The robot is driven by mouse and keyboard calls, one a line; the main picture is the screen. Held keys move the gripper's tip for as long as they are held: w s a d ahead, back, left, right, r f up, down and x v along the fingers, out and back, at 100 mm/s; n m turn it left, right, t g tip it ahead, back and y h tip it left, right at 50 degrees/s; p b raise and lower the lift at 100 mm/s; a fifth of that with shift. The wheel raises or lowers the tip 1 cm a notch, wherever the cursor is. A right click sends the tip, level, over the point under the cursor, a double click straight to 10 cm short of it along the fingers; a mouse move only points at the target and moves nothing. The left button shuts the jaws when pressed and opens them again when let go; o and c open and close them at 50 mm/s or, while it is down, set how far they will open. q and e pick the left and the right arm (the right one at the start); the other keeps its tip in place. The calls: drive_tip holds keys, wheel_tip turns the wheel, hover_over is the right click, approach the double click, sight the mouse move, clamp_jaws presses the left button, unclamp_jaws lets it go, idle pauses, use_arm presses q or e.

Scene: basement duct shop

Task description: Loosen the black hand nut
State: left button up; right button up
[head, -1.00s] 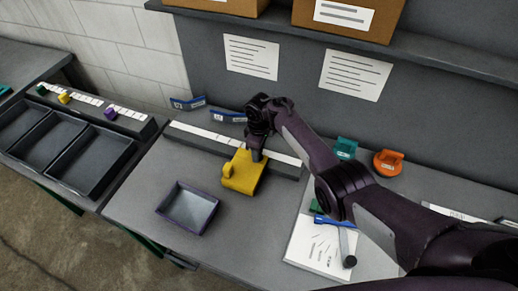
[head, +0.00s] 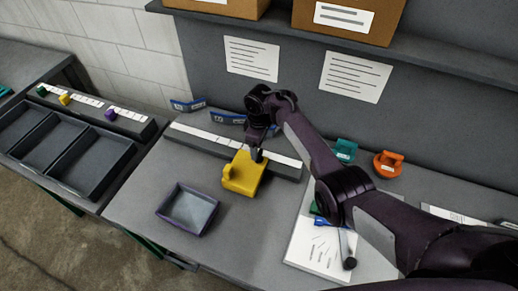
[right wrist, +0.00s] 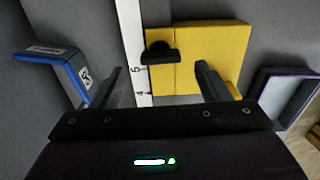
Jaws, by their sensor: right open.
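The black hand nut (right wrist: 160,52) shows in the right wrist view on the face of a yellow block (right wrist: 200,55), near its left edge. The yellow block sits on the bench in the head view (head: 242,174), at the front of a long rail with a white strip. My right gripper (right wrist: 160,82) is open, its two fingers apart with the nut ahead of the gap between them. In the head view my right gripper (head: 256,152) is over the back of the block and hides the nut there. My left gripper is not in view.
A purple-rimmed tray (head: 162,216) stands left of the block. Blue numbered tags (head: 188,105) stand behind the rail. A teal piece (head: 345,150) and an orange piece (head: 388,163) stand at the back right. A printed sheet (head: 312,255) lies under my right arm.

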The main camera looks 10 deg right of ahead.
sight(259, 153)
wheel_tip(259, 153, up, 4)
drive_tip(key=shift+r, duration=0.2)
idle(0.5)
